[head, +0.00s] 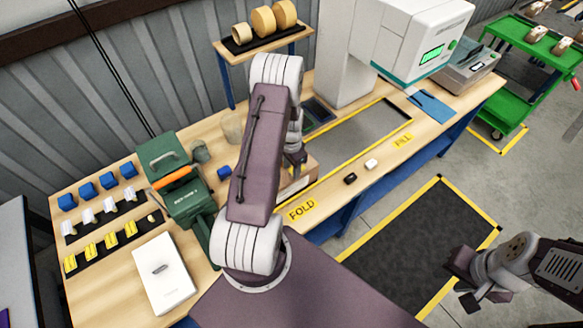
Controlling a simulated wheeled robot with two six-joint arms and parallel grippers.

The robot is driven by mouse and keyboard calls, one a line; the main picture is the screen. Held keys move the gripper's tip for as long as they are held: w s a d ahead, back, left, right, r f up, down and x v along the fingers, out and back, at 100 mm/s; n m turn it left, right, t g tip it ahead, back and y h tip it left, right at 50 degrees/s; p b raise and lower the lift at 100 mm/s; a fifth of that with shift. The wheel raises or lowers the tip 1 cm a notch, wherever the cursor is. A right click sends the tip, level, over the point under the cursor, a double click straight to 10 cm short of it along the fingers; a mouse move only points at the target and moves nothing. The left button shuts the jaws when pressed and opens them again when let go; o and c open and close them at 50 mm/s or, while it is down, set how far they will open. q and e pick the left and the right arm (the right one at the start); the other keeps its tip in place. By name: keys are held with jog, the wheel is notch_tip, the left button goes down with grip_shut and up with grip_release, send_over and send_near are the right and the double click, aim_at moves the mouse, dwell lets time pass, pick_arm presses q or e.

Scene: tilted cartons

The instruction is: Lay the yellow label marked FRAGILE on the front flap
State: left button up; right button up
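I cannot make out a yellow label marked FRAGILE. A tan carton (311,174) sits on the workbench, mostly hidden behind my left arm; a pale patch shows on its near side, and I cannot tell its front flap apart. My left gripper (297,161) is over or beside the carton, partly hidden by its own arm; its fingers are too small to read. My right gripper (463,283) is at the lower right, off the bench above the floor, with its dark fingers apart and nothing seen between them.
Yellow FOLD (301,209) and FILL (403,140) marks lie on the bench edge. At the left are a green device (187,205), a white box (163,272) and a strip of yellow pieces (111,241). A white machine (412,35) stands behind; a green cart (525,65) is at right.

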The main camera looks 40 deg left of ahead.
pick_arm(q)
jog(key=shift+o, duration=0.7)
jog(key=o, duration=0.4)
jog(key=shift+d+r, duration=0.1)
jog(key=shift+o, duration=0.2)
